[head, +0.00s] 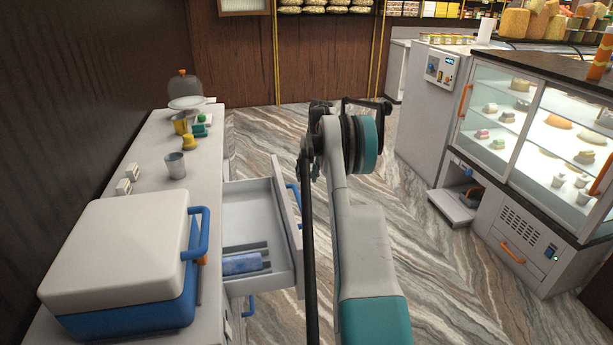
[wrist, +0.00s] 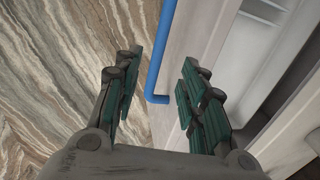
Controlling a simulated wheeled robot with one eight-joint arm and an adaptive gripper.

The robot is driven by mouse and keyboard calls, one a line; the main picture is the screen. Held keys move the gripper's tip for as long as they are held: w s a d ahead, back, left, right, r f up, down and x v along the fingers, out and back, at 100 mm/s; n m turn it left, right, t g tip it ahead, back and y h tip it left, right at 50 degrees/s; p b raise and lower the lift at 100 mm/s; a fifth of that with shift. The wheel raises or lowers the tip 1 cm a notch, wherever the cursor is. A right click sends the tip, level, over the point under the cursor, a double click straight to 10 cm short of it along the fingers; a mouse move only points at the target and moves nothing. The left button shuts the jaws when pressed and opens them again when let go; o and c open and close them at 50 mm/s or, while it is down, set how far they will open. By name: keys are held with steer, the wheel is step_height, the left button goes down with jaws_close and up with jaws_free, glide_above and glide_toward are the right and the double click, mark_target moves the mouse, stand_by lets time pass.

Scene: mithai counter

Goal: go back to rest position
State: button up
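My gripper (wrist: 161,75) is open and empty in the wrist view, its two dark green finger pads spread apart. A blue bar handle (wrist: 157,60) on a pale drawer front (wrist: 190,40) shows in the gap between the fingers; I cannot tell how far beyond them it lies. In the head view, my arm reaches forward beside the pulled-out drawer (head: 262,213), and its blue handle (head: 292,197) is partly visible. My fingers cannot be made out clearly in the head view.
A blue-and-white cooler box (head: 125,260) stands on the left counter (head: 140,205). A metal cup (head: 176,165) and several small items are behind it. A blue item (head: 241,264) lies in the drawer. A glass display case (head: 540,140) stands at right. Marble floor (head: 400,220) between is clear.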

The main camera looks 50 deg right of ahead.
stand_by(0.3)
steer(key=w+a+r+n+p, duration=0.1)
steer(key=w+a+r, duration=0.2)
steer(key=a+r, duration=0.3)
steer(key=w+a+r+n+h, duration=0.15)
steer(key=a+r, duration=0.25)
steer(key=a, duration=0.4)
steer(key=w+a+r+y+p, duration=0.1)
steer(key=w+a+r, duration=0.2)
steer(key=a+r, duration=0.25)
steer(key=s+a+r+n+t+p, duration=0.1)
steer(key=a+r, duration=0.3)
steer(key=a, duration=0.5)
steer(key=s+a+r+n, duration=0.15)
steer(key=a+r, duration=0.25)
steer(key=a, duration=0.4)
steer(key=s+a+r+n+t+p, duration=0.15)
steer(key=a+r, duration=0.25)
steer(key=a, duration=0.5)
steer(key=s+a+r+h+b, duration=0.1)
steer(key=s+a, duration=0.8)
steer(key=s, duration=0.3)
steer(key=s+a+f+t+b, duration=0.1)
steer(key=s+f, duration=0.4)
steer(key=s, duration=0.3)
steer(key=s+a+f+t+b, duration=0.2)
steer(key=s+f, duration=0.4)
steer(key=s, duration=0.3)
steer(key=shift+s+a+f+n, duration=0.3)
steer(key=shift+n, duration=0.15)
